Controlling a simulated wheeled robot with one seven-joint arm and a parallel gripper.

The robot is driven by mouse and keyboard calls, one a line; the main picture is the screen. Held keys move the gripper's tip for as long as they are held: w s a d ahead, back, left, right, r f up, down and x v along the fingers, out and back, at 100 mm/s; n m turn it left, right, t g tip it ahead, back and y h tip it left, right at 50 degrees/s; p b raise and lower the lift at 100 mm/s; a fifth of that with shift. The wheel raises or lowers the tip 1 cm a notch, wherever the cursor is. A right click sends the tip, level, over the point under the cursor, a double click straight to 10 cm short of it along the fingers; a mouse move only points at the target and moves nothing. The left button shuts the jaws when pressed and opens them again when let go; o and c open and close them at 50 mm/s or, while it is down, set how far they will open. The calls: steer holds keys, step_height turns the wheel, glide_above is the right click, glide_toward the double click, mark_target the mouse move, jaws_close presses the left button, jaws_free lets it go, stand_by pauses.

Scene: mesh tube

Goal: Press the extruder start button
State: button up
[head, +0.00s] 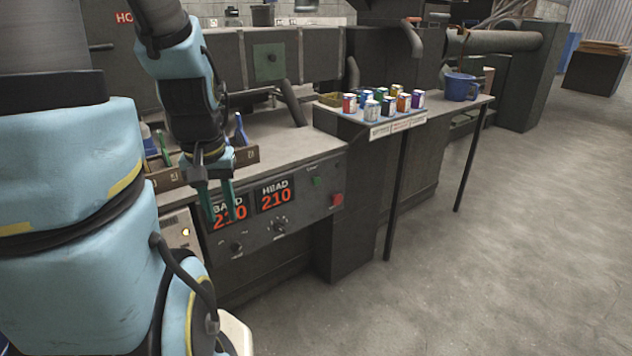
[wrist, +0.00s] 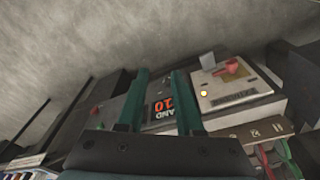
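The dark control panel (head: 262,228) carries two red "210" displays, marked BAND and HEAD (head: 275,195), with knobs below. A small green button (head: 317,182) and a larger red button (head: 337,200) sit at its right end; I cannot read any labels by them. My gripper (head: 222,205) hangs in front of the BAND display, left of both buttons, with its two green fingers apart and empty. In the wrist view the open fingers (wrist: 162,76) straddle the BAND display (wrist: 162,108), which appears upside down. The green button cannot be made out there.
A pale box (head: 180,235) with a lit lamp stands left of the panel; the wrist view shows its red switch (wrist: 233,67). A tool tray (head: 165,178) sits above. Floor right is clear.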

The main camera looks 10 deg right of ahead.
jaws_close()
stand_by(1.4)
